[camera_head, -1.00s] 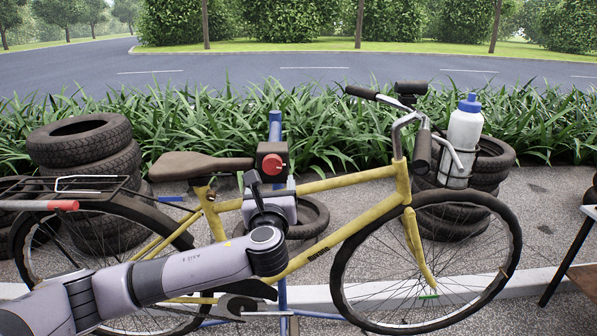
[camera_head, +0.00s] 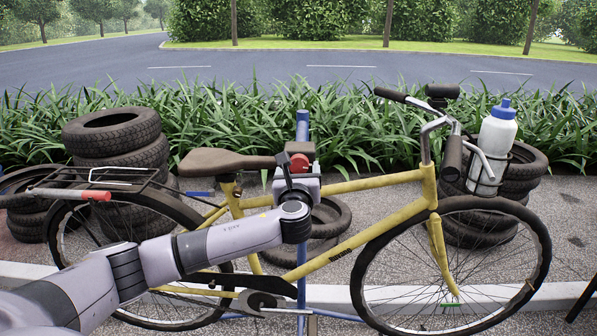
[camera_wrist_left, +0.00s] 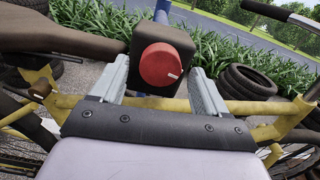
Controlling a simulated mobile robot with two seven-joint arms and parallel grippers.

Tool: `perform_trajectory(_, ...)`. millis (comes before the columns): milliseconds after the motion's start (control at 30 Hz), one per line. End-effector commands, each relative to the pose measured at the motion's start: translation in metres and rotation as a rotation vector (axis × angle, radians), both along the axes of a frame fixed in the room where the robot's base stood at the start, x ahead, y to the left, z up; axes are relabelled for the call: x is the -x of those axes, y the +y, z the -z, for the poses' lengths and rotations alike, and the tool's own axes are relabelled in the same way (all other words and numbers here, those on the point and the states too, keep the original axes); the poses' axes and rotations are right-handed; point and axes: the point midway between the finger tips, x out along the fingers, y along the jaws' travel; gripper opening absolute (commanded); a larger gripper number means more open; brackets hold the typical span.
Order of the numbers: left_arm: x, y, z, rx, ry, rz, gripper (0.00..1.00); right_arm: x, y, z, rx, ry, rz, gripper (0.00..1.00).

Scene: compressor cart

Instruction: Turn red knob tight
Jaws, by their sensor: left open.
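The red knob (camera_wrist_left: 160,65) is round with a white mark near its right edge, and sits on the front of a dark clamp block (camera_wrist_left: 176,40) on a blue stand post (camera_head: 302,128). In the head view the red knob (camera_head: 299,163) is partly hidden by my left gripper (camera_head: 296,172). In the left wrist view my left gripper (camera_wrist_left: 158,80) is open, with one finger on each side of the knob and gaps to it. I cannot tell whether the fingertips reach as deep as the knob. My right gripper is not in view.
A yellow bicycle (camera_head: 385,217) hangs on the stand, its dark saddle (camera_head: 226,162) left of the clamp. A white bottle (camera_head: 493,150) is at the handlebar. Stacked tyres (camera_head: 118,140) stand behind on the left. A red-ended bar (camera_head: 100,196) is at the far left.

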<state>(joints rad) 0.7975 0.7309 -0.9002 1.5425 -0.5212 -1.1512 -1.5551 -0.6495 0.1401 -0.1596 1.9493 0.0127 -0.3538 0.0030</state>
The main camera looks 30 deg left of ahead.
Motion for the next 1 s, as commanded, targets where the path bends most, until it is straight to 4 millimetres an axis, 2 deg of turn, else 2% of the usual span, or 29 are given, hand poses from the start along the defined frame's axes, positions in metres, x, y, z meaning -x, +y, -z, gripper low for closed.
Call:
perform_trajectory(67,0.0001,-0.0003,0.0,0.0,0.0,0.0,0.72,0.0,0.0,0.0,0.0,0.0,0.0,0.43)
perform_trajectory(200,0.0002,-0.0002,0.0,0.0,0.0,0.0,0.26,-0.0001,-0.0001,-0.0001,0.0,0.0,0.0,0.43)
perform_trajectory(233,0.0002,-0.0002,0.0,0.0,0.0,0.0,0.19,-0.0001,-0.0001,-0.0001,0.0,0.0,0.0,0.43)
perform_trajectory(667,0.0003,-0.0005,0.0012,0.064,-0.038,-0.001,0.19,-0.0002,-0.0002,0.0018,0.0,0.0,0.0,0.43)
perform_trajectory(1000,0.0001,-0.0011,0.0019,0.291,-0.177,-0.001,0.19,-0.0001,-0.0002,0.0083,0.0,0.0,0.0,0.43)
